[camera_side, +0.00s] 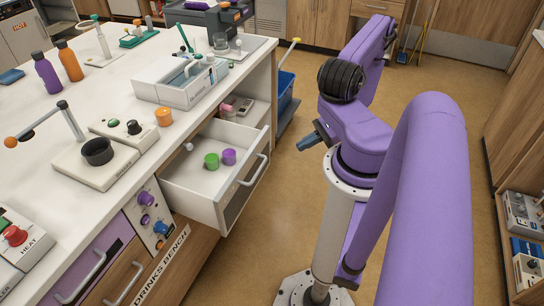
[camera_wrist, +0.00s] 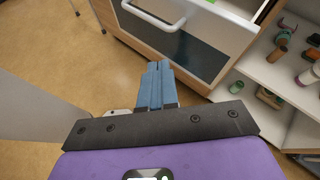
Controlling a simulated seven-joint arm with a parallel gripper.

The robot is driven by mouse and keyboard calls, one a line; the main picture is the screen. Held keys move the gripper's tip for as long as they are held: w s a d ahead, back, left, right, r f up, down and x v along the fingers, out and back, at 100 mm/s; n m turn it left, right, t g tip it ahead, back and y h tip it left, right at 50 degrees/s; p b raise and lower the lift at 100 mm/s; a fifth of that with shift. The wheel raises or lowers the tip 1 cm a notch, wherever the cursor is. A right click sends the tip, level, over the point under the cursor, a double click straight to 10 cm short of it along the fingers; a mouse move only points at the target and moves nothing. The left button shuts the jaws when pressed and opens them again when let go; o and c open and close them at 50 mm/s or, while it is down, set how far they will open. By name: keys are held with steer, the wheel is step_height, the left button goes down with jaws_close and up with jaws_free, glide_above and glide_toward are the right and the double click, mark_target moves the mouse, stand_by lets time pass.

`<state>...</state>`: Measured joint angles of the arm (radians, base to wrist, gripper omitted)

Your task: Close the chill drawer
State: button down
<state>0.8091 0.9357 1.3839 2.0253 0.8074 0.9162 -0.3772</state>
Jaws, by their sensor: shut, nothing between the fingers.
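The chill drawer (camera_side: 238,195) is pulled out from the white drinks bench in the side view. A green cup (camera_side: 211,160), a purple cup (camera_side: 229,156) and a small whitish item lie inside it. Its front carries a pale bar handle (camera_side: 254,170). In the wrist view the drawer front (camera_wrist: 190,45), with a dark panel and the handle (camera_wrist: 150,17), is ahead of my fingertips. My gripper (camera_side: 301,146) is shut and empty, to the right of the drawer front, with a gap in the side view. Its blue fingers show together in the wrist view (camera_wrist: 158,66).
The bench top (camera_side: 120,75) holds bottles, a white tray unit (camera_side: 180,82) and a heater plate. A shelf with small items (camera_wrist: 290,60) is right of the drawer in the wrist view. A blue bin (camera_side: 285,90) stands behind; the floor before the drawer is clear.

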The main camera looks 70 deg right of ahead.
steer(key=shift+s+a+f+m+t+h, duration=0.8)
steer(key=shift+f+m+t+h, duration=1.9)
steer(key=shift+m+h, duration=1.85)
steer(key=x, duration=1.3)
steer(key=shift+w+a+m+g+y, duration=0.2)
steer(key=shift+m+g+y, duration=0.1)
steer(key=shift+m+y, duration=0.15)
steer(key=shift+f, duration=0.15)
